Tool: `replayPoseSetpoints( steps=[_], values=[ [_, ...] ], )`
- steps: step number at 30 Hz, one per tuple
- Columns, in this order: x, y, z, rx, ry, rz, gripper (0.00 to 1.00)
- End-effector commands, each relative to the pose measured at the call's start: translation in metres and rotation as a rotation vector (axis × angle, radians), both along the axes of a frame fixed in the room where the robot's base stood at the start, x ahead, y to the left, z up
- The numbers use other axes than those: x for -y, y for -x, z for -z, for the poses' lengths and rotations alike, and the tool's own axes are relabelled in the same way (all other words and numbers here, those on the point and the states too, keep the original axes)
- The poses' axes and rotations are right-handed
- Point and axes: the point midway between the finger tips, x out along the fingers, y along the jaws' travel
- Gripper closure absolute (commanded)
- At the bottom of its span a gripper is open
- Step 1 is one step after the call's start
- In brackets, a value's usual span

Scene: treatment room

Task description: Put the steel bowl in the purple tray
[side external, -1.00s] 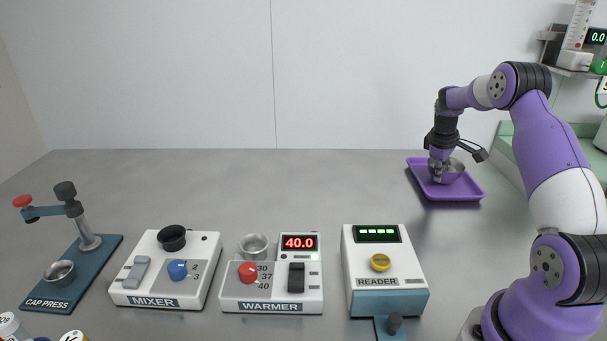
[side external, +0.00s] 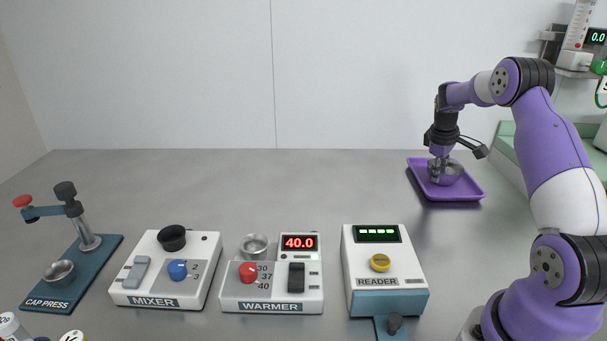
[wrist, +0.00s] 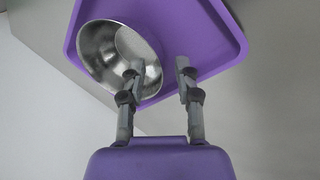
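The steel bowl (side external: 457,168) is over the floor of the purple tray (side external: 470,193) in the side view and appears to rest in it. In the wrist view the shiny round bowl (wrist: 98,55) shows its inside, near one corner of the tray (wrist: 220,45). My gripper (wrist: 159,67) is open at the bowl's rim. One finger is over the inside of the bowl and the other is outside it, with a gap between them. In the side view my gripper (side external: 434,170) points down at the bowl's left side and partly hides it.
A reader (side external: 385,270), a warmer (side external: 230,292) with a metal cup (side external: 254,246), a mixer (side external: 150,262) and a cap press (side external: 85,270) stand along the front. The grey table between them and the wall is clear. A shelf with equipment (side external: 575,60) is at the upper right.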

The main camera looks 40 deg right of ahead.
Motion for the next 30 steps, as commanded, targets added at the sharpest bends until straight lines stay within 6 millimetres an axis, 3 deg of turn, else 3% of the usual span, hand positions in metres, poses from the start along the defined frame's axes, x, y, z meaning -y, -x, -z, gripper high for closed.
replayPoseSetpoints(
  steps=[9, 16, 19, 23, 25, 30],
  values=[
    [-0.022, 0.0, -0.07, 0.004, 0.004, 0.0, 0.63],
    [-0.033, 0.0, -0.099, 0.004, 0.003, -0.002, 0.63],
    [-0.05, -0.006, -0.112, 0.026, 0.005, -0.01, 0.63],
    [-0.106, -0.017, -0.14, 0.113, 0.005, -0.029, 0.63],
    [-0.15, -0.017, -0.155, 0.18, -0.008, -0.042, 0.63],
    [-0.256, 0.009, -0.17, 0.339, -0.095, -0.07, 0.63]
  ],
)
